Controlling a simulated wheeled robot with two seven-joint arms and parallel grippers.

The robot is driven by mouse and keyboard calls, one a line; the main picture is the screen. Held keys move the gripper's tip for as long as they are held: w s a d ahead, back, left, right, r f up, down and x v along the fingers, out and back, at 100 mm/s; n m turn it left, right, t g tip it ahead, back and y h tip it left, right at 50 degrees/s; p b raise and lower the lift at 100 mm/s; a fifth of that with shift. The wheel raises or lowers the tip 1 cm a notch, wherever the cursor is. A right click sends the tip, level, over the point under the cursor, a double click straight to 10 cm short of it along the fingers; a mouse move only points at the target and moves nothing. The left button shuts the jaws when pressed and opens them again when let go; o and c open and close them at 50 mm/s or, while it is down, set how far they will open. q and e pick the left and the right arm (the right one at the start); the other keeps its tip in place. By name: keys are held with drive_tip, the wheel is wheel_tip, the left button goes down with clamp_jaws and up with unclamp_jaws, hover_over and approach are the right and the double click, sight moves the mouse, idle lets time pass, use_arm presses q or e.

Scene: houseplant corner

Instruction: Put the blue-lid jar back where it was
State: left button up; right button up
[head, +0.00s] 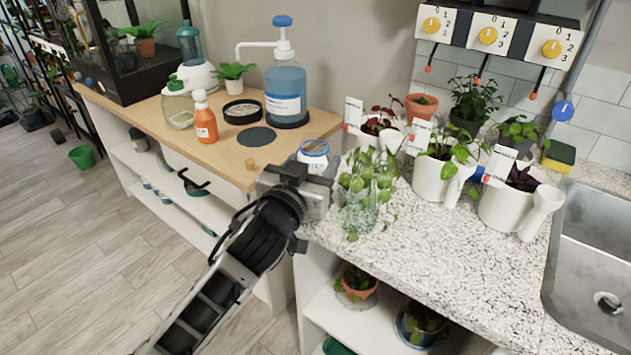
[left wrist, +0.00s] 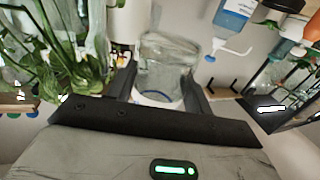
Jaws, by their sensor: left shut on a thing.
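The blue-lid jar (head: 314,150) is clear, with a white and blue ringed top, and shows just beyond my left gripper (head: 315,172) in the head view. In the left wrist view the glass jar (left wrist: 166,62) sits between the two dark fingers of my left gripper (left wrist: 168,90), which is shut on it. The jar is near where the wooden counter meets the speckled one. The gripper hides its lower part in the head view, and I cannot tell whether it touches a surface. My right gripper is not in view.
A glass with trailing leaves (head: 358,212) stands close right of my left gripper. A dark round mat (head: 257,137) lies bare on the wooden counter (head: 222,150), near a black dish (head: 243,111), an orange bottle (head: 205,124) and a blue pump bottle (head: 286,90). White pots (head: 433,180) stand right.

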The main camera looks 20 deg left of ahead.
use_arm(q)
drive_tip(key=shift+w+f, duration=0.55)
drive_tip(key=shift+f, duration=1.55)
drive_tip(key=shift+f+b, duration=0.1)
drive_tip(key=shift+b, duration=0.2)
drive_tip(key=shift+f, duration=0.15)
drive_tip(key=o, duration=0.8)
